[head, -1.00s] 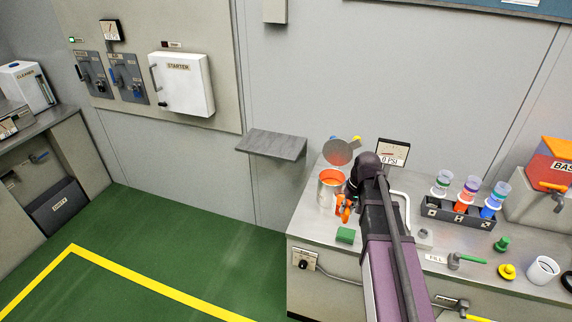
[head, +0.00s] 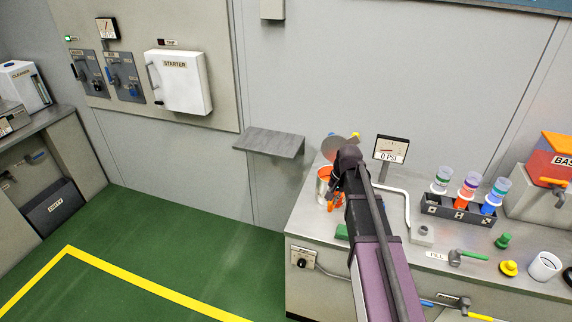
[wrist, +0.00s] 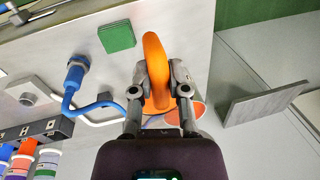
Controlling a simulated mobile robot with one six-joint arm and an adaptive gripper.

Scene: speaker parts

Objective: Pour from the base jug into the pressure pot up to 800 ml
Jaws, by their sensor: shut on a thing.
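My gripper (wrist: 158,98) is shut on an orange handle (wrist: 155,60), which I take to be the base jug's. In the head view the orange part (head: 335,199) shows beside my wrist, at the bench's left end. Next to it stands a pale vessel (head: 322,183) with orange inside; a pale rim around orange also shows just past the fingers in the wrist view (wrist: 197,113). I cannot tell whether this is the jug's body or the pressure pot. A round grey disc (head: 340,152), like an open lid, stands behind. My arm hides part of this area; no fill level is readable.
A 0 PSI gauge (head: 390,149) stands behind my wrist. A green block (head: 342,231) lies nearby. A rack (head: 458,212) of coloured cups and an orange base tank (head: 553,157) are to the right. A grey shelf (head: 270,142) juts from the wall at the left.

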